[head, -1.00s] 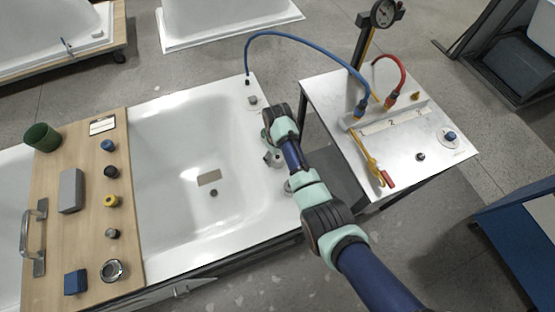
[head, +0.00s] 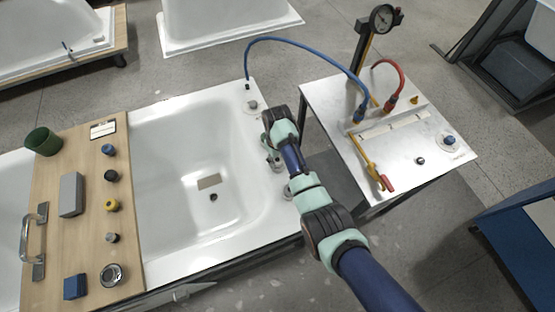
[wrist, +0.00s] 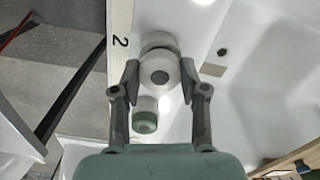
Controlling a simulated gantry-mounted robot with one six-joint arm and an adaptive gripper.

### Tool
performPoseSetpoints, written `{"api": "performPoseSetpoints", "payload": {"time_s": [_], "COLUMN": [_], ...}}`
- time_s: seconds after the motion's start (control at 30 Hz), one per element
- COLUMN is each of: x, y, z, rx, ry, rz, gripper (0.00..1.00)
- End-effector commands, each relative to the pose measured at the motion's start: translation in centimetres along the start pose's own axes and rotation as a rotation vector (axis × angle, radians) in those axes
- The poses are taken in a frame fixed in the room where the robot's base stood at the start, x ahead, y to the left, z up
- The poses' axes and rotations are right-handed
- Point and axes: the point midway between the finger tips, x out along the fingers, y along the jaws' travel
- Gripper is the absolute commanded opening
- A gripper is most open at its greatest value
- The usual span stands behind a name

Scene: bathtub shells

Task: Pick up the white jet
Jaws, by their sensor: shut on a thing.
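The white jet (wrist: 160,72) is a round white piece with a grey centre. In the wrist view it sits between the two fingers of my gripper (wrist: 160,85), which is shut on it. In the head view my gripper (head: 271,153) is at the right rim of the white bathtub (head: 160,120). The jet cannot be made out clearly there. I cannot tell whether the jet still touches the rim. A grey round fitting (wrist: 158,40) lies just beyond it, and a green-topped one (wrist: 145,121) is nearer my gripper's base.
A wooden board (head: 60,215) across the tub's left holds several coloured caps, a green cup (head: 43,141), a grey block (head: 71,194) and a blue block (head: 75,287). A metal table (head: 425,145) with hoses and a gauge (head: 381,18) stands right. The tub basin is clear.

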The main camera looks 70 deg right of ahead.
Motion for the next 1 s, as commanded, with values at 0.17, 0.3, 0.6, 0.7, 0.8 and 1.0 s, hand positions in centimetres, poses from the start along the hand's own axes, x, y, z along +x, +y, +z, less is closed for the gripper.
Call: {"api": "performPoseSetpoints", "payload": {"time_s": [0.17, 0.3, 0.6, 0.7, 0.8, 1.0], "x": [-4.6, -9.6, -18.1, -18.8, -19.0, -18.8], "y": [0.0, 0.1, 0.0, 0.0, 0.0, 0.0], "z": [-0.1, -0.2, 0.0, 0.0, 0.0, 0.0], "rx": [0.000, 0.000, 0.000, 0.000, 0.000, 0.000], "ry": [0.005, 0.007, 0.000, 0.000, 0.000, 0.000], "rz": [0.001, 0.002, 0.000, 0.000, 0.000, 0.000], "gripper": [0.09, 0.09, 0.09, 0.09, 0.09, 0.09]}}
